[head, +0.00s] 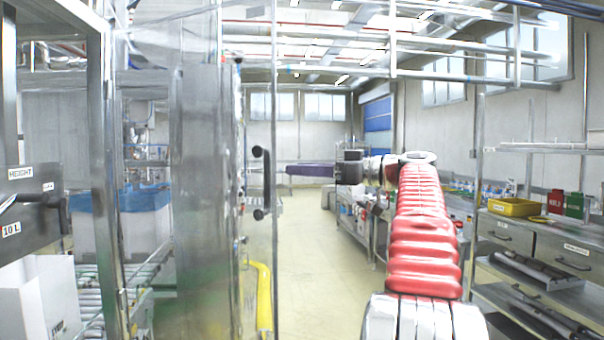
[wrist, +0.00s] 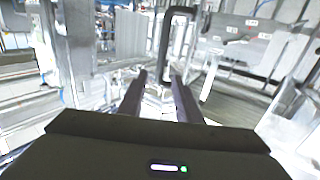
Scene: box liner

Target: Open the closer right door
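A black D-shaped door handle (head: 267,183) stands upright on a clear, metal-framed door (head: 274,110) left of centre in the head view. The door shows nearly edge-on, and I cannot tell whether it is fully shut. My gripper (head: 289,170) is at the end of my red arm, pointing left at about the handle's mid height, with a small gap to the handle in the picture. In the wrist view, the two dark fingers of my gripper (wrist: 159,77) are apart with nothing held. The handle (wrist: 166,42) rises just beyond the fingertips, its lower part lying between them in the picture.
Behind the door, the machine holds a white box with a blue liner (head: 131,199) on a roller conveyor. A shelf unit with drawers (head: 545,245) stands on the right. The floor aisle (head: 318,255) in the middle is clear.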

